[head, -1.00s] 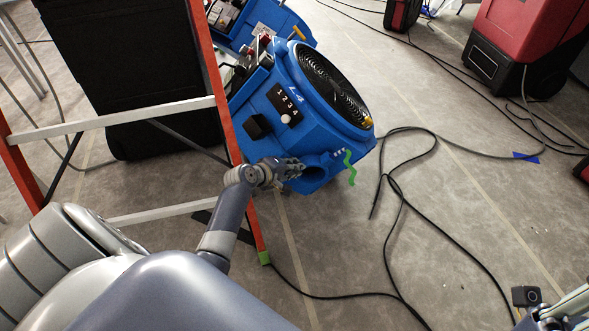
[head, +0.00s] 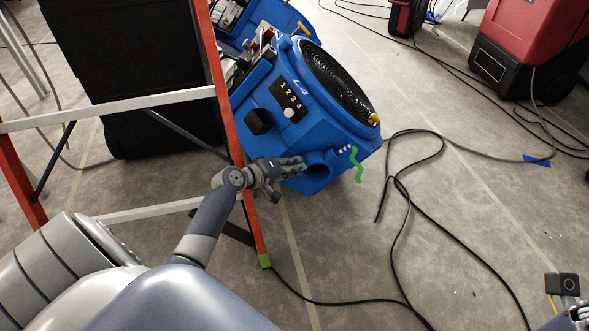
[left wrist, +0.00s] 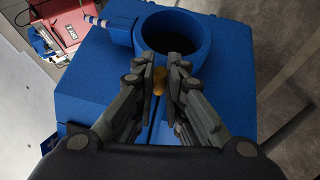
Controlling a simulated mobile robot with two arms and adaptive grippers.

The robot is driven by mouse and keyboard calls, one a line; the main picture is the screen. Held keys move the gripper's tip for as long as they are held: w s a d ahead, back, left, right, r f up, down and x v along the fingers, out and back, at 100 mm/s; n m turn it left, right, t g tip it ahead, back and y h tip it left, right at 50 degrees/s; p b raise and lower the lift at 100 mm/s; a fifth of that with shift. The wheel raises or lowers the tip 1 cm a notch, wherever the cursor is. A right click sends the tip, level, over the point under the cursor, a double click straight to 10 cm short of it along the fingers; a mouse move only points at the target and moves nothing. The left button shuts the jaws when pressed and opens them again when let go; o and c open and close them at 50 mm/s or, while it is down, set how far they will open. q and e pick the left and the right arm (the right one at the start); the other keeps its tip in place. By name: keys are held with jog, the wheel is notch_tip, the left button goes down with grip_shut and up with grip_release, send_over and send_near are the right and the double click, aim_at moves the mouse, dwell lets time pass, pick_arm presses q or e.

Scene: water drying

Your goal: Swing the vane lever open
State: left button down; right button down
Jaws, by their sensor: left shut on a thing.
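The blue air mover (head: 325,130), marked L4 with a 1-2-3-4 dial, stands tilted in the middle of the head view. Its round outlet (head: 318,163) faces my left gripper (head: 298,168). In the left wrist view, the outlet (left wrist: 197,30) opens just beyond the fingertips. My left gripper (left wrist: 162,82) has its fingers closed around a small amber-yellow piece, which looks like the vane lever (left wrist: 158,84), below the outlet rim. The fingers hide much of the lever. In the head view the lever is hidden behind the gripper. My right gripper's fingers are not visible.
An orange ladder (head: 228,115) stands close beside my left arm, left of the air mover. A black cable (head: 405,225) loops over the floor at right. Red machines (head: 520,50) stand at the far right. A green squiggle (head: 357,165) shows beside the outlet.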

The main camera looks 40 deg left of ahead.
pick_arm(q)
jog(key=shift+f, duration=0.1)
dwell(0.3)
jog(key=c, duration=1.7)
grip_release()
jog(key=shift+o, duration=0.2)
jog(key=shift+s, duration=0.1)
jog(key=v, duration=1.2)
